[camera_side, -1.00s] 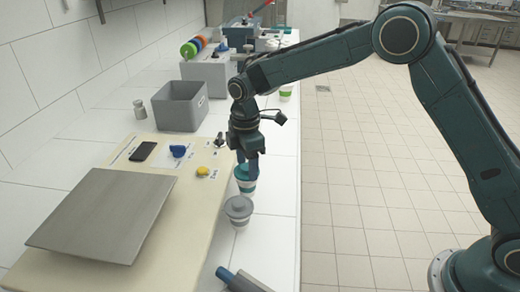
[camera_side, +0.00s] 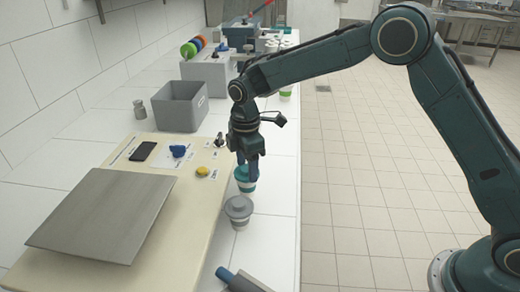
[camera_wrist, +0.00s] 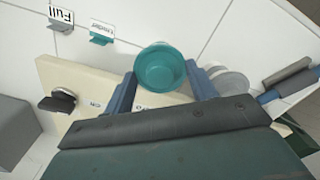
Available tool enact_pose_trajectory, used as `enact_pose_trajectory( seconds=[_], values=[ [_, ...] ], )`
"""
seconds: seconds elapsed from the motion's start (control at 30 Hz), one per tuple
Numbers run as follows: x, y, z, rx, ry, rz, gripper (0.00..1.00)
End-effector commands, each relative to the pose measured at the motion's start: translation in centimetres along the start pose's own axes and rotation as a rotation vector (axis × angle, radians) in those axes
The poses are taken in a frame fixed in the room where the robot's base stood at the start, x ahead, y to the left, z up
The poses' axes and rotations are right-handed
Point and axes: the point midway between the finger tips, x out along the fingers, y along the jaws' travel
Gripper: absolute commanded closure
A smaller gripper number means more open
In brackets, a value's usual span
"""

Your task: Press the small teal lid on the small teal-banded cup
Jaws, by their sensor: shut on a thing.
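The small teal lid (camera_wrist: 160,68) sits between my gripper's two blue fingers (camera_wrist: 163,84) in the wrist view, seen from above as a round teal disc with a raised rim. In the side view my gripper (camera_side: 248,168) points straight down and is shut on the lid (camera_side: 241,173). The small teal-banded cup (camera_side: 247,187) stands upright on the white counter directly under the lid. Lid and cup look in line and close together; I cannot tell whether the lid is fully seated. The lid hides the cup in the wrist view.
A cup with a grey lid (camera_side: 239,206) stands just in front, close to my gripper. A cream board with a grey plate (camera_side: 100,215) lies to the left. A grey bin (camera_side: 180,108) stands behind. A blue-grey rod (camera_side: 238,279) lies at the front.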

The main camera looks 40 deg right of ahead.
Motion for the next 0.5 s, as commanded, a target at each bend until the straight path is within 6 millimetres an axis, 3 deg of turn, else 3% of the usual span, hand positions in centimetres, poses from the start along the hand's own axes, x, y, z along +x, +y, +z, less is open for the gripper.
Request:
enact_pose_trajectory(
  seconds=[0.5],
  values=[
    [0.48, 0.00, 0.00, 0.000, 0.000, 0.000, 0.64]
  ],
)
